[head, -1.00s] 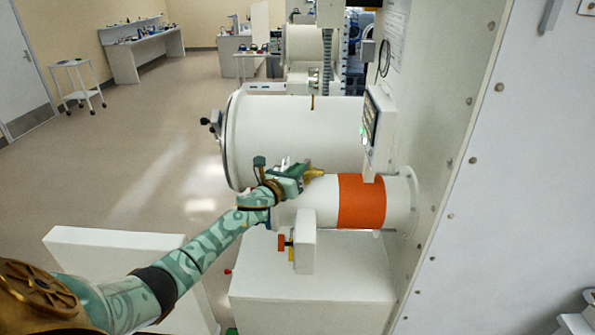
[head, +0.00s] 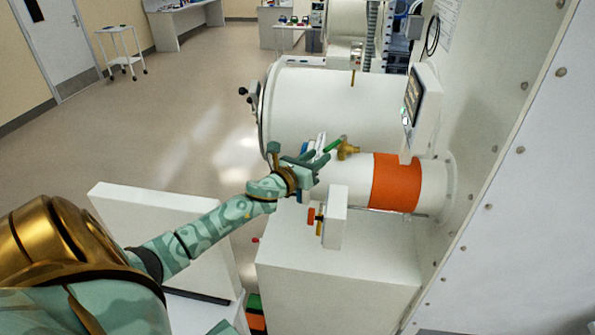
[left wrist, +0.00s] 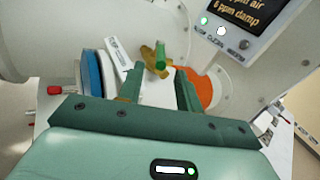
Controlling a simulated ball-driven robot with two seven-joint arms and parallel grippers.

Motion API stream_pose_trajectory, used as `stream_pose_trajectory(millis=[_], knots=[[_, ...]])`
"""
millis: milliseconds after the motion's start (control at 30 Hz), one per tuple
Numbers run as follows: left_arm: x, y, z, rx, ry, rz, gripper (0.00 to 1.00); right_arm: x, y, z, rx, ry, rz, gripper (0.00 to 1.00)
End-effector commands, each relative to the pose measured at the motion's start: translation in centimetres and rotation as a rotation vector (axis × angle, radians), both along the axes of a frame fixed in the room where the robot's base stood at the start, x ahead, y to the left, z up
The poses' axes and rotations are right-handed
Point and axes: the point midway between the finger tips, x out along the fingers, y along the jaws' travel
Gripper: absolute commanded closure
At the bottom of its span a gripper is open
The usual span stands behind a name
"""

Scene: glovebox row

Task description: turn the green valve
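The green valve has a green handle (head: 333,145) on a brass body (head: 348,149), on top of the white cylinder with the orange band. In the left wrist view the green handle (left wrist: 160,56) stands upright, just beyond and between my fingertips. My left gripper (head: 315,161) is just left of and below the valve in the head view, apart from it. In the left wrist view its two fingers (left wrist: 158,84) are spread with nothing between them. My right gripper is in neither view.
An orange-red knob (head: 312,216) sits on a white block below the cylinder. A display panel (head: 418,105) hangs close to the right of the valve. The large white cylinder (head: 335,105) is behind it. Open floor lies to the left.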

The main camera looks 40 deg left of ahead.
Motion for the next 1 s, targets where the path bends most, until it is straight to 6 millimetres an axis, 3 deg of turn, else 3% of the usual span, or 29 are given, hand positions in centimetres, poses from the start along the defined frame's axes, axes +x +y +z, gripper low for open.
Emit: stream_pose_trajectory(millis=[100, 300, 500, 733, 767, 867, 900, 1000], knots=[[-3.3, -0.1, -0.3, 0.002, 0.004, -0.002, 0.65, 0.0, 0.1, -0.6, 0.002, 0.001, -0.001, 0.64], [-6.9, 0.0, -0.3, -0.001, 0.003, -0.001, 0.65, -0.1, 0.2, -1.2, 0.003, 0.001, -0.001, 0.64], [-8.3, 0.0, -0.1, -0.001, 0.001, 0.000, 0.65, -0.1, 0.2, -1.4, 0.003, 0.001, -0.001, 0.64], [-8.4, 0.0, 0.0, -0.001, 0.000, 0.000, 0.65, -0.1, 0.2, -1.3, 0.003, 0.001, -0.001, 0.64], [-8.4, 0.0, 0.0, -0.001, 0.000, 0.000, 0.68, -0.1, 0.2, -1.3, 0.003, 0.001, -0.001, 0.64], [-8.5, 0.0, -0.3, -0.001, 0.006, 0.000, 0.95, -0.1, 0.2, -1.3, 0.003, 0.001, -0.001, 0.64], [-8.7, 0.0, -0.6, -0.002, 0.012, 0.001, 1.00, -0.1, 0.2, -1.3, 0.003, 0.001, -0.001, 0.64], [-9.4, -0.3, -1.8, -0.012, 0.038, 0.001, 1.00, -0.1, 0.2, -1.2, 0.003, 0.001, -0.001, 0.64]])
